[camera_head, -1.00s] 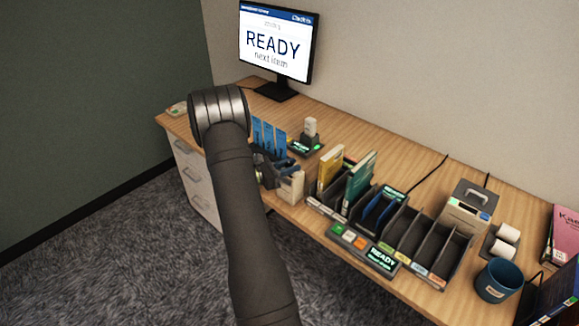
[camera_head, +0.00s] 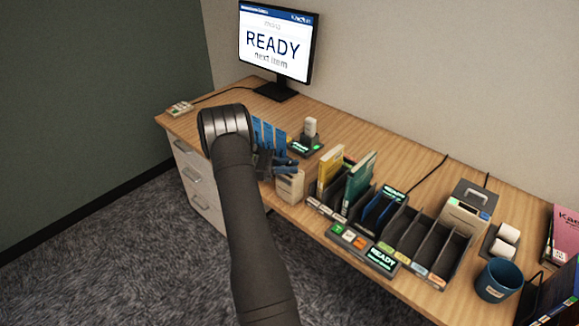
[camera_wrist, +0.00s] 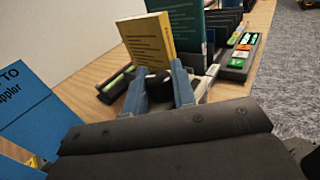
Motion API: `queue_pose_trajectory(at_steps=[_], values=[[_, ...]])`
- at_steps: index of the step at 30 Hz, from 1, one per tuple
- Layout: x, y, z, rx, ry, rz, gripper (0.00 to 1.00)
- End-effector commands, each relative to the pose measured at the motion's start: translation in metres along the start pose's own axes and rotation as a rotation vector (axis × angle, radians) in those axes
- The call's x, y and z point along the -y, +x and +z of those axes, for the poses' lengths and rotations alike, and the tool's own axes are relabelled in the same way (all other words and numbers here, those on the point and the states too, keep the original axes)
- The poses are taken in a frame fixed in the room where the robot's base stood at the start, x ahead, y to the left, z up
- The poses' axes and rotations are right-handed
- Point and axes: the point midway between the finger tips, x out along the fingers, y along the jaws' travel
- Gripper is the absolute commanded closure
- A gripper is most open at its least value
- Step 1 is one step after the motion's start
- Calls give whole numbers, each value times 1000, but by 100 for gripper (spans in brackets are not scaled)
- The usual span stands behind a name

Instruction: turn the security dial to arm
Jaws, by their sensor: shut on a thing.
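The security dial shows as a dark round knob (camera_wrist: 158,84) in the wrist view, between the blue fingers of my gripper (camera_wrist: 160,92). My gripper is shut on it. In the head view my gripper (camera_head: 283,162) is over a small beige box (camera_head: 290,188) at the desk's front edge, left of the sorter. The dial itself is hidden by the fingers there. I cannot read any arm mark or pointer on it.
A yellow book (camera_head: 330,168) and a teal book (camera_head: 360,178) stand in the sorter just right of my gripper. Blue folders (camera_head: 268,137) stand behind it. The monitor (camera_head: 277,42) reads READY.

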Motion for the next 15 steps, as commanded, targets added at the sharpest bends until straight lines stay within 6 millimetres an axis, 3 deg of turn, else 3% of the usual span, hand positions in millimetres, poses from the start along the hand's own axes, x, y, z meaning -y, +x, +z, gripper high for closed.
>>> queue_pose_trajectory(at_steps=[15], values=[[0, -1, -1, 0, 0, -165, 99]])
